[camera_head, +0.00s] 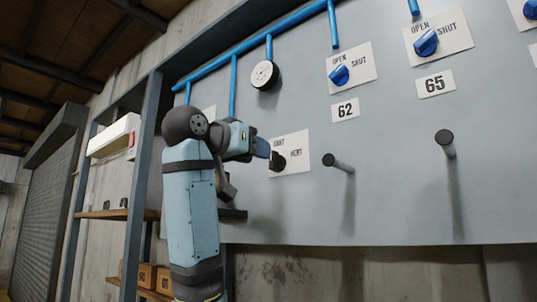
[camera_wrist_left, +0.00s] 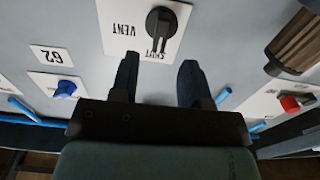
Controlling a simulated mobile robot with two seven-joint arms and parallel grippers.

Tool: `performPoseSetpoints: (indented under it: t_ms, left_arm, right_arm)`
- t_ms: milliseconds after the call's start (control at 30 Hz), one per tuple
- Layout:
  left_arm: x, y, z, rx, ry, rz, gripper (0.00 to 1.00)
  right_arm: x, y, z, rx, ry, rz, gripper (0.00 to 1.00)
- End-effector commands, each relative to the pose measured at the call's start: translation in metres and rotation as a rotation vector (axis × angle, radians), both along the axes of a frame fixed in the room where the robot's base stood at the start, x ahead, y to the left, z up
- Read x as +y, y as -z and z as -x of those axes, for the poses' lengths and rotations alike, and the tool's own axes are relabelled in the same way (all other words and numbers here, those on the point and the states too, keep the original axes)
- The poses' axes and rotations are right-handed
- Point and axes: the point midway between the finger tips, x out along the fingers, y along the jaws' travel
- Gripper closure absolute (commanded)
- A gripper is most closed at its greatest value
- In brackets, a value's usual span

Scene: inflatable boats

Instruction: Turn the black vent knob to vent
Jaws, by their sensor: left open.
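The black vent knob (camera_head: 278,161) sits on a white plate (camera_head: 294,164) on the grey panel, with VENT lettered to its right in the head view. In the left wrist view the knob (camera_wrist_left: 160,22) shows at the top on its plate (camera_wrist_left: 176,50); its grip bar points down toward the other word, which looks like SHUT. My left gripper (camera_head: 266,150) is at the knob's left in the head view. In the left wrist view its two fingers (camera_wrist_left: 160,78) are spread, nothing is between them, and the knob lies beyond their tips. My right gripper is not in view.
Blue valve knobs (camera_head: 340,75) and number plates (camera_head: 345,108) are at the upper right. Dark-tipped pegs (camera_head: 339,163) stick out right of the vent plate. A round gauge (camera_head: 264,75) hangs above. A red knob (camera_wrist_left: 290,103) shows in the wrist view. Shelves (camera_head: 118,214) stand left.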

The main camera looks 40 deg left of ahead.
Motion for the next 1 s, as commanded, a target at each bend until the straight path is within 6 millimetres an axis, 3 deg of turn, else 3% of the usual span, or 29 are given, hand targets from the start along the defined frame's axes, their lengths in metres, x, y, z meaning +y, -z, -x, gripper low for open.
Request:
performPoseSetpoints:
  t_ms: [100, 300, 667, 867, 1000]
  left_arm:
    - [-0.002, 0.000, -0.023, 0.004, 0.000, 0.000, 0.57]
    - [-0.003, 0.000, -0.045, 0.001, 0.000, 0.000, 0.57]
    - [-0.004, 0.000, -0.051, 0.000, 0.000, 0.000, 0.57]
    - [-0.004, 0.000, -0.051, 0.000, 0.000, 0.000, 0.99]
    - [-0.004, 0.000, -0.051, 0.000, 0.000, -0.001, 1.00]
  right_arm:
    - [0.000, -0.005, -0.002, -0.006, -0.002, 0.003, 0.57]
    - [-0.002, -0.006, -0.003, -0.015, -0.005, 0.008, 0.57]
    - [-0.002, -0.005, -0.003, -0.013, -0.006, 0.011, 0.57]
    - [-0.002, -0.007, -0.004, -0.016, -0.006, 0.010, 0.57]
    - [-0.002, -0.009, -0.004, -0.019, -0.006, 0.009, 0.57]
